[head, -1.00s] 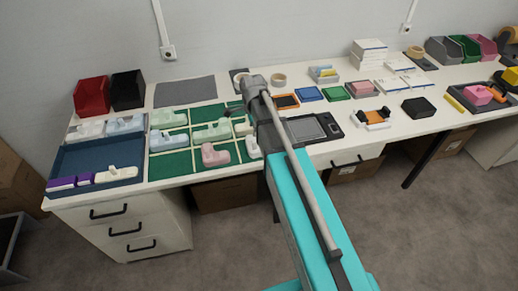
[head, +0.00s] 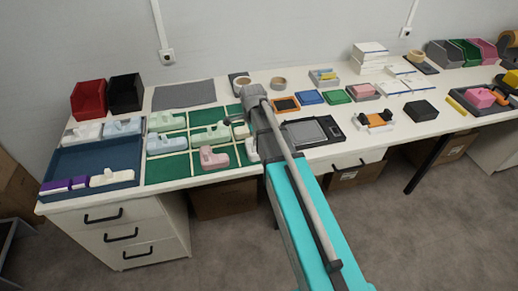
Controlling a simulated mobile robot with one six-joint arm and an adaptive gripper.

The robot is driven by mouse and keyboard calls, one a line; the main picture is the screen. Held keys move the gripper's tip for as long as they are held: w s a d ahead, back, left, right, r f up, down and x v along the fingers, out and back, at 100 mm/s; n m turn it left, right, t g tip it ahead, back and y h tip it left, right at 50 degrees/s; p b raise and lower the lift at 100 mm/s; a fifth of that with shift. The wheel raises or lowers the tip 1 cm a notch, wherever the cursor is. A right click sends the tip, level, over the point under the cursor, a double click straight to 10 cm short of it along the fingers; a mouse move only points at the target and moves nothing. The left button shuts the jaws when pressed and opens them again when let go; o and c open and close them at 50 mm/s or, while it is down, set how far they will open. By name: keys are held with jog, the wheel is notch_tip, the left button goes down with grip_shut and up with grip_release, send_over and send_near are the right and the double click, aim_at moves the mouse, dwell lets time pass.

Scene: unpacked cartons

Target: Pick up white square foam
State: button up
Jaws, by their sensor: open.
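Pale foam-like pieces lie on the green divided mat (head: 165,170) at the left of the table. They include pale green pieces (head: 168,120), a pink piece (head: 213,158) and a whitish piece (head: 251,150) half hidden behind my arm. Another white piece (head: 112,177) lies at the front of the dark blue tray (head: 95,157), and whitish pieces (head: 86,132) sit at its back. I cannot tell which one is the square foam. My gripper (head: 234,120) shows only as a small dark part above the right side of the mat, open and apparently empty, mostly hidden by my arm.
Red (head: 89,100) and black (head: 126,92) bins stand at the back left beside a grey mat (head: 184,94). A dark tablet-like device (head: 313,131), tape rolls (head: 279,83) and small coloured trays (head: 335,95) lie to the right. A black box (head: 420,110) stands farther right.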

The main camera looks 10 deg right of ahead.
aim_at(255, 152)
jog(key=shift+d+f+b, duration=0.2)
jog(key=shift+f+b, duration=2.35)
jog(key=shift+f, duration=0.1)
grip_shut()
